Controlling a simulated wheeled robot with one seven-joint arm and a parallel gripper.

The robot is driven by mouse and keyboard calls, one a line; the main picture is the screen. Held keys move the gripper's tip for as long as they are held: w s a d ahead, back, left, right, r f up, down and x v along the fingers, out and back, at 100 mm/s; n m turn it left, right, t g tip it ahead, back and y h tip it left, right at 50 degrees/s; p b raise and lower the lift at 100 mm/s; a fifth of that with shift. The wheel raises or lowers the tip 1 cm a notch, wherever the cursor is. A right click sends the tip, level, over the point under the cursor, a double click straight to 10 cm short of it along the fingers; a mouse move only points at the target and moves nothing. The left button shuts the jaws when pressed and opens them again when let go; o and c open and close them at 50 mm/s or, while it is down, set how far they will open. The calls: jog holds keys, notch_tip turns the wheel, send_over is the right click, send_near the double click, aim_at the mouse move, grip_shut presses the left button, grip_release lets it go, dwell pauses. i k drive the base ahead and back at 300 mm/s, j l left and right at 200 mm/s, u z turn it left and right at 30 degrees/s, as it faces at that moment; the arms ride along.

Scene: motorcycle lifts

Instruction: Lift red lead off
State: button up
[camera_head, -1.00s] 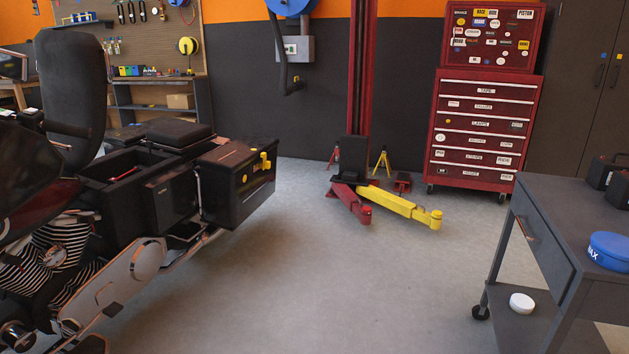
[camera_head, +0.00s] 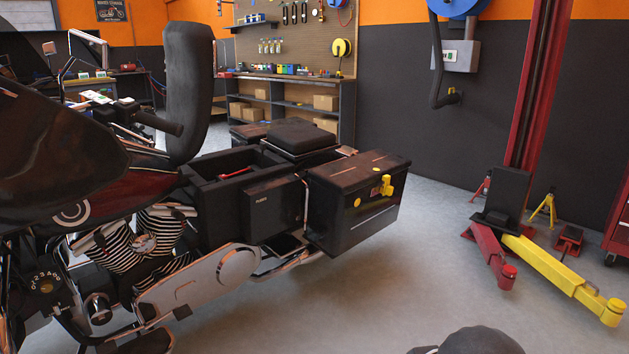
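A small red piece (camera_head: 238,172), which looks like the red lead, lies in an open black box (camera_head: 212,192) on the motorcycle (camera_head: 110,190), left of centre. Its ends and what it touches are too small to make out. A black case (camera_head: 350,215) with a yellow clip-like part (camera_head: 386,186) sits to the right of the open box. My gripper is not in view. A dark rounded shape shows at the bottom edge, and I cannot tell what it is.
A red lift post (camera_head: 535,90) with a yellow arm (camera_head: 565,272) and a red arm (camera_head: 492,255) stands at the right. A shelf unit (camera_head: 347,110) stands at the back. The grey floor between the motorcycle and the lift is clear.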

aim_at(223, 176)
jog(key=i+l+u, duration=0.25)
jog(key=u, duration=0.15)
jog(key=i+l+u, duration=0.4)
jog(key=i, duration=1.2)
jog(key=i+u, duration=0.15)
jog(key=i, duration=1.05)
jog(key=l, duration=0.1)
